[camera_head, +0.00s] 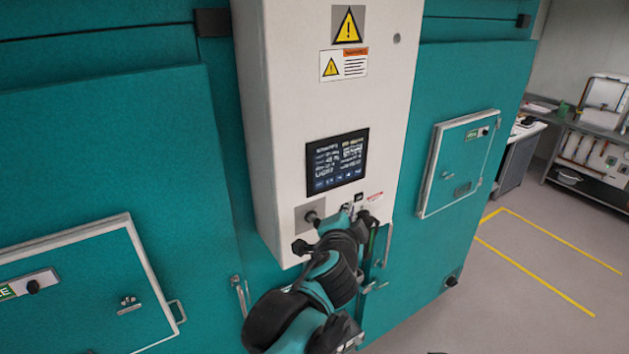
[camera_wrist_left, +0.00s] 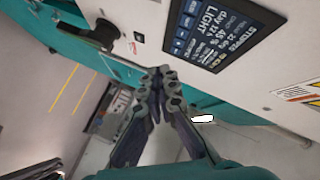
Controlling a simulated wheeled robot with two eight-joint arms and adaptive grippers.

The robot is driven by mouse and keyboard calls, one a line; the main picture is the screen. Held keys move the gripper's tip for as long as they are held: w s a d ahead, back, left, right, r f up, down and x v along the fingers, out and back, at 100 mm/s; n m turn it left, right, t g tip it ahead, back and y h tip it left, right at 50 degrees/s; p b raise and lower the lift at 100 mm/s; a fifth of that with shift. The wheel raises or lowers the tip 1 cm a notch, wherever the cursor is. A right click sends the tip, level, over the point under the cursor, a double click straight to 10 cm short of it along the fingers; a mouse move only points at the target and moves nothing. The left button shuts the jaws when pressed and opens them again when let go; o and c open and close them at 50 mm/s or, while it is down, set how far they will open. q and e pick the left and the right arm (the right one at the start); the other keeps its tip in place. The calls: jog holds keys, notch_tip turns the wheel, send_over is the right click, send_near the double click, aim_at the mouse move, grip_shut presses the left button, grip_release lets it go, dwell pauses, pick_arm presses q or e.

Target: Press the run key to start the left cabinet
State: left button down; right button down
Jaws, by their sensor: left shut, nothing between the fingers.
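The white control box (camera_head: 328,100) stands between teal cabinet doors. The left cabinet (camera_head: 110,150) fills the left side. The box carries a dark screen (camera_head: 337,162) with lines of text and a row of small icons at its bottom. In the left wrist view the screen (camera_wrist_left: 225,30) reads "STOPPED" and "LIGHT". I cannot tell which icon is the run key. My left gripper (camera_head: 364,208) is in front of the box, just below the screen's lower right. In the left wrist view its fingertips (camera_wrist_left: 161,72) are together and empty, apart from the screen. My right gripper is not seen.
A black knob (camera_head: 311,217) sticks out below the screen, left of my gripper; a small switch (camera_head: 359,197) is close to my fingers. Warning labels (camera_head: 343,64) are above. A small hatch (camera_head: 459,163) is on the right door. Yellow-lined floor (camera_head: 540,250) at right is clear.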

aim_at(325, 184)
pick_arm(q)
jog(key=shift+w+a+b, duration=0.15)
jog(key=shift+w+a, duration=0.7)
jog(key=shift+w, duration=0.35)
jog(key=shift+w+a+b, duration=0.2)
jog(key=shift+w+a, duration=0.7)
jog(key=shift+w, duration=0.25)
jog(key=shift+w+a+b, duration=0.15)
jog(key=shift+w+a, duration=0.7)
jog(key=shift+w, duration=0.35)
jog(key=shift+w+a, duration=0.1)
jog(key=shift+w, duration=0.05)
jog(key=shift+w+a, duration=0.15)
jog(key=shift+w, duration=0.05)
jog(key=shift+w+a, duration=0.2)
jog(key=shift+w, duration=0.05)
jog(key=shift+s+d, duration=0.45)
jog(key=shift+s, duration=0.2)
